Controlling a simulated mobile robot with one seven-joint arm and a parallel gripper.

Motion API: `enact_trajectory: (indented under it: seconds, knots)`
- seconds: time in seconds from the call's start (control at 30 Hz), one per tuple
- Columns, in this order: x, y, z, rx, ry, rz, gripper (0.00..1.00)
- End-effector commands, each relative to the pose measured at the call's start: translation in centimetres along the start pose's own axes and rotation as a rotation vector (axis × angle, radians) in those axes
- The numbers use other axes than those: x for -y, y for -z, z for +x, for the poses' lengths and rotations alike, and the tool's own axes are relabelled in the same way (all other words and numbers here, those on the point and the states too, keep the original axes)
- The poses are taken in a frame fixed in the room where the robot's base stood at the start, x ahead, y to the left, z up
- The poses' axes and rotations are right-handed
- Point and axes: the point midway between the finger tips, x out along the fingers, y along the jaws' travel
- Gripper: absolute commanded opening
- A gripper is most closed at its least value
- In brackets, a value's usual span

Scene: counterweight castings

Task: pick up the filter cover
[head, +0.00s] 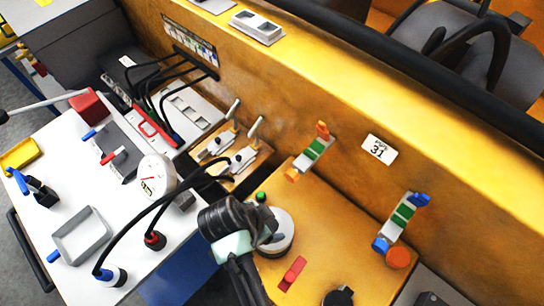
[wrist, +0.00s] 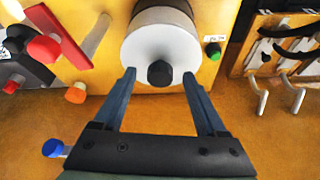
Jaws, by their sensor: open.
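The filter cover looks to be the round pale disc (wrist: 150,42) with a black knob (wrist: 160,73) at its centre, on the yellow housing. In the head view the disc (head: 284,238) shows only in part behind my wrist. My gripper (wrist: 159,76) is open and empty in the wrist view. Its two blue-grey fingers point at the cover, one on each side of the knob, with gaps between fingers and knob. I cannot tell how far the fingertips are from the disc's face. The fingertips are hidden in the head view.
A green button (wrist: 213,50) sits close to the cover. A red handle (head: 292,273) lies nearby on the yellow top. A wall (head: 340,110) rises behind.

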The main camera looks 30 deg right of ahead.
Motion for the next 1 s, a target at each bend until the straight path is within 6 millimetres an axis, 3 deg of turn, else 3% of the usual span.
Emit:
enact_trajectory:
  seconds: [0.1,0.5,1.0]
  knots:
    - [-0.01,-0.01,0.01,0.000,0.000,0.000,0.71]
    - [-0.01,-0.02,-0.03,0.000,-0.001,0.000,0.00]
    - [-0.01,-0.02,-0.05,0.000,-0.001,-0.001,0.00]
